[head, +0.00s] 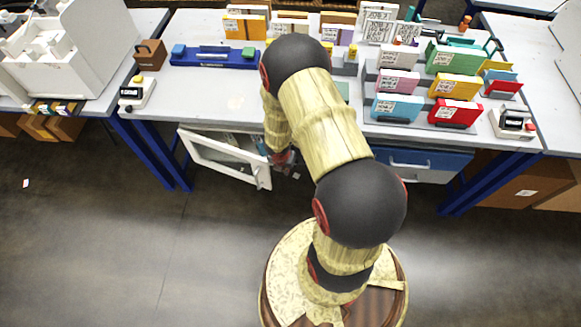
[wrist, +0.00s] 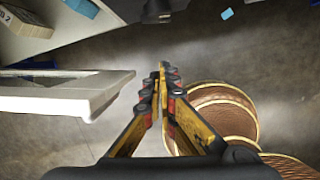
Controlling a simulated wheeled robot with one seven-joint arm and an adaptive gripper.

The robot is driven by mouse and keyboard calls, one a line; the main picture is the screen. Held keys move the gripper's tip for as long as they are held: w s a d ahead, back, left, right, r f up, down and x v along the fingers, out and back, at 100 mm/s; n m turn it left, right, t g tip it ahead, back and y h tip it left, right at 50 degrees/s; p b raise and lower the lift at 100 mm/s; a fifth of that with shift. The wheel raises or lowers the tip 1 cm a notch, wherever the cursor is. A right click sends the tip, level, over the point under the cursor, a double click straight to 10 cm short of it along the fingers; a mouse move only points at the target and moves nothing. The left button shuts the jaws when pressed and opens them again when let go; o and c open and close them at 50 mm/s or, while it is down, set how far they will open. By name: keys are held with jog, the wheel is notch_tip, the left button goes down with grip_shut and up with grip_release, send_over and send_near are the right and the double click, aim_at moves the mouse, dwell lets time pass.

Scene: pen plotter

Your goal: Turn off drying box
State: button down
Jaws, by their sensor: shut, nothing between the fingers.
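A white-framed door (head: 222,158) with a clear pane hangs under the middle table, swung out toward the floor. It seems to belong to the drying box, whose body and switch I cannot make out. The door's white frame (wrist: 65,93) also shows at the left of the wrist view. My gripper (wrist: 163,72) is shut and empty, its fingers together over the floor, to the right of the door frame and apart from it in the picture. In the head view my arm largely hides the gripper, near the door's right end.
The table top (head: 225,100) carries colored boxes, a blue tray (head: 215,58) and small devices with buttons (head: 136,92). A blue drawer (head: 415,163) is under the table at right. Blue table legs (head: 160,150) stand left of the door. The floor (head: 120,240) in front is clear.

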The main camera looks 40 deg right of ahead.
jog(key=w+d+f+b, duration=0.3)
jog(key=d+f+b, duration=0.2)
jog(key=f, duration=0.4)
jog(key=shift+d+f, duration=0.35)
jog(key=shift+w+d+r+p, duration=0.1)
jog(key=shift+d+p, duration=0.05)
jog(key=shift+p, duration=0.3)
